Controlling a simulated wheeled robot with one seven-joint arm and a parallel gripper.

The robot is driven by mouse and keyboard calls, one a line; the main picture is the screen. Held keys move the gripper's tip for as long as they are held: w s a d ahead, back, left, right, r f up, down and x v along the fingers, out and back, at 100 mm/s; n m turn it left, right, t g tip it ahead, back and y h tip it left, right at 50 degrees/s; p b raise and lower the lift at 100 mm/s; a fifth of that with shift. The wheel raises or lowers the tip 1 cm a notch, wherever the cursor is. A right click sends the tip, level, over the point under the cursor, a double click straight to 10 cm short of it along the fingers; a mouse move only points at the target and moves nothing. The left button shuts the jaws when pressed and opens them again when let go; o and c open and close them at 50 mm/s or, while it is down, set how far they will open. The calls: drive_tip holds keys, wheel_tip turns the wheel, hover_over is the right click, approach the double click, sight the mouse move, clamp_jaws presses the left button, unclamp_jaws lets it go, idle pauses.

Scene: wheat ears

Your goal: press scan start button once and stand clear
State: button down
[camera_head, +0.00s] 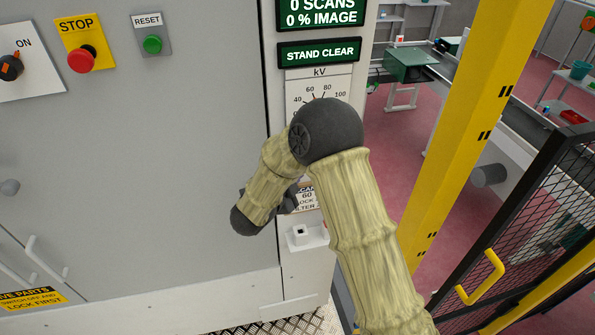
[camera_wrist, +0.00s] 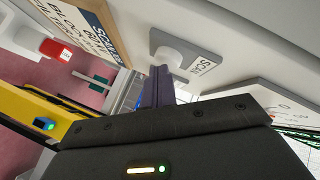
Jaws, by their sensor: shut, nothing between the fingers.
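In the wrist view a pale round button (camera_wrist: 176,57) stands on a grey plate labelled SCAN (camera_wrist: 205,65). My gripper (camera_wrist: 159,84) is shut and empty, its dark fingertips right at the button's near edge; I cannot tell whether they touch it. In the head view my arm hides the SCAN button, and my gripper (camera_head: 285,201) shows only partly, dark, low on the cabinet's narrow front panel. The green display (camera_head: 320,13) reads 0 SCANS and 0 % IMAGE. The sign below it (camera_head: 319,53) reads STAND CLEAR.
The grey cabinet (camera_head: 150,180) carries a red STOP button (camera_head: 82,60), a green RESET button (camera_head: 152,44) and an ON switch (camera_head: 11,67). A kV dial (camera_head: 320,87) is partly behind my arm. A yellow post (camera_head: 458,120) and mesh gate (camera_head: 545,220) stand right.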

idle(0.3)
drive_tip(key=shift+s+d+b, duration=0.25)
drive_tip(key=shift+s+b, duration=0.15)
drive_tip(key=shift+s, duration=0.55)
drive_tip(key=shift+s+d+b, duration=0.25)
drive_tip(key=shift+s+b, duration=0.05)
drive_tip(key=shift+s, duration=0.5)
drive_tip(key=shift+s+d+b, duration=0.2)
drive_tip(key=shift+s+b, duration=0.1)
drive_tip(key=shift+s, duration=0.5)
drive_tip(key=shift+s+d+b, duration=0.25)
drive_tip(key=shift+s+b, duration=0.05)
drive_tip(key=shift+s, duration=0.5)
drive_tip(key=shift+w, duration=0.15)
